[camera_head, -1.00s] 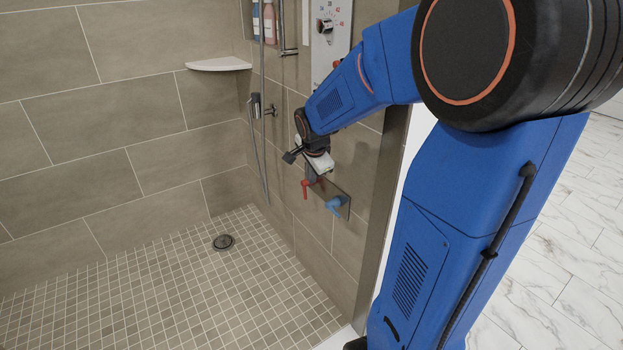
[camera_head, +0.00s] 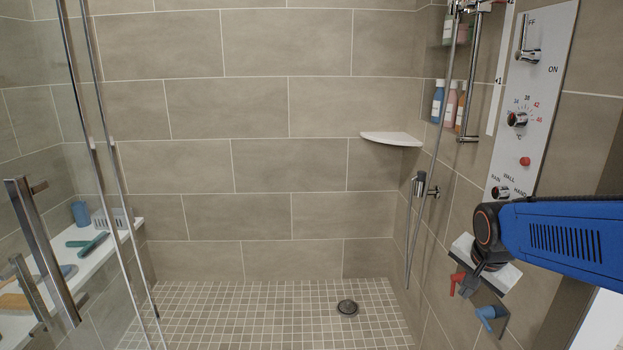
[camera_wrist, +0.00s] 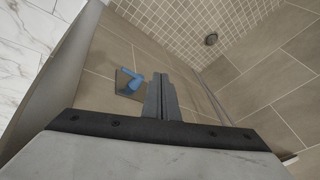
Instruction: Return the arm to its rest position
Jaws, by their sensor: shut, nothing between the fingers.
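My arm comes in from the right in the head view, and my gripper (camera_head: 470,288) is at the shower's right wall. It hangs pointing down, in front of the red lever (camera_head: 456,280) and to the upper left of the blue lever (camera_head: 489,315). Whether it touches the red lever cannot be told. In the wrist view the gripper fingers (camera_wrist: 161,98) are together with nothing between them. The blue lever (camera_wrist: 131,80) shows to their left there, apart from them. The red lever does not show in the wrist view.
The control panel (camera_head: 531,95) is on the wall above my gripper. A hand shower (camera_head: 419,186) with a hose hangs left of it. A corner shelf (camera_head: 391,138) and bottles (camera_head: 450,108) are behind. A glass door (camera_head: 100,190) stands at left. The tiled floor (camera_head: 250,310) is clear around the drain (camera_head: 347,307).

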